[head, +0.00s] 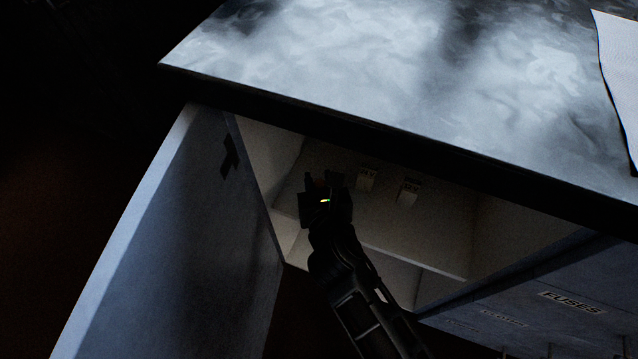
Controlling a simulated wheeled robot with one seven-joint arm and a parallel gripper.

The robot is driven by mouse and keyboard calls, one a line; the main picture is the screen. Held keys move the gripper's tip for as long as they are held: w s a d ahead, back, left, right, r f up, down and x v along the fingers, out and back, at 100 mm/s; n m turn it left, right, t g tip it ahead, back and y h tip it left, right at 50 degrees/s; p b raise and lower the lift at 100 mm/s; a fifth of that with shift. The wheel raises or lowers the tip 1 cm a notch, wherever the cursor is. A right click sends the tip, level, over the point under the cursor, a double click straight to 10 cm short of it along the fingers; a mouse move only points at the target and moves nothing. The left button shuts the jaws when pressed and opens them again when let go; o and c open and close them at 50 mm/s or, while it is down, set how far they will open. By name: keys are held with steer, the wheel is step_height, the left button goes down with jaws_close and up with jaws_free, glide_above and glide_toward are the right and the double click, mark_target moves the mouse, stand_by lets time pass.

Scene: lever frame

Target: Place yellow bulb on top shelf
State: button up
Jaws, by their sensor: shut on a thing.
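My gripper (322,183) reaches into the open cabinet from below and is at the upper shelf space, left of two small labelled items. It is shut on a small dark reddish thing (320,185), mostly hidden between the fingers. Its colour is too dark to tell whether it is the yellow bulb. The top shelf (420,250) is a pale board inside the cabinet. Two small pale labelled items (367,179) and (408,192) stand on or behind it; I cannot tell which. No clearly yellow bulb shows.
The cabinet door (180,240) stands open at the left. A grey mottled cabinet top (400,80) overhangs the opening, with a white sheet (620,75) at the right. The shelf's left side wall is close to my gripper.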

steer(key=shift+f, duration=0.15)
steer(key=o, duration=1)
steer(key=shift+r, duration=0.25)
steer(key=p+v, duration=0.3)
steer(key=v, duration=0.9)
steer(key=shift+f, duration=0.1)
